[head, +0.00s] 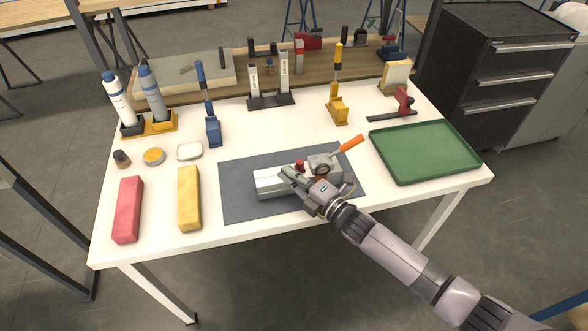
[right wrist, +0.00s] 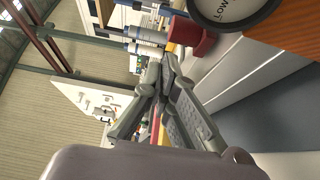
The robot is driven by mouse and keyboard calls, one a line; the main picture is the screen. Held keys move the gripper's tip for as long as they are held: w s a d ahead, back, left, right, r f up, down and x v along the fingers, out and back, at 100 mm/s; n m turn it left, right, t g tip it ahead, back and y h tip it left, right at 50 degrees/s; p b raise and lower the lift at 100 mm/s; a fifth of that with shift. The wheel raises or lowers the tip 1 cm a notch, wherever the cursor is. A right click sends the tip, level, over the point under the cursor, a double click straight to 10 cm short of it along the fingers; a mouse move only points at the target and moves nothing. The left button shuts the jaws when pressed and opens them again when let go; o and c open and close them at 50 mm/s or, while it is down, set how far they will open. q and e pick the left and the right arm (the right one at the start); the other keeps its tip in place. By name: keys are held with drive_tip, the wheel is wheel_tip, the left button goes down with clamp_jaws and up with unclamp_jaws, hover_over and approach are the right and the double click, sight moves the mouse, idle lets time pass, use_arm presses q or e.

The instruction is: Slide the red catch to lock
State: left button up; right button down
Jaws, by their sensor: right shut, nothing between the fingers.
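The red catch (head: 299,165) is a small knob on top of a pale grey device (head: 268,182) that lies on the dark mat. The catch shows larger in the right wrist view (right wrist: 196,38), beside a round gauge (right wrist: 232,8) marked "LOW". My right gripper (head: 287,174) is shut and empty, with its fingers low over the device, just left of and in front of the catch. In the right wrist view its fingertips (right wrist: 165,65) come together close to the catch; I cannot tell whether they touch it. My left gripper is not in view.
The dark mat (head: 236,203) lies on the white table. An orange handle (head: 351,144) sticks out from the device's right. A green tray (head: 424,150) is at right; a yellow block (head: 189,198) and red block (head: 128,208) are at left. Bottles and hand tools stand behind.

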sight(303, 171)
drive_tip(key=shift+w+d, duration=0.1)
drive_tip(key=shift+d, duration=0.45)
drive_tip(key=shift+w+d+f, duration=0.1)
drive_tip(key=shift+w+d, duration=0.15)
drive_tip(key=shift+d, duration=0.65)
drive_tip(key=shift+w+d, duration=0.1)
drive_tip(key=shift+d, duration=0.25)
drive_tip(key=shift+a+b, duration=0.15)
drive_tip(key=shift+b, duration=0.15)
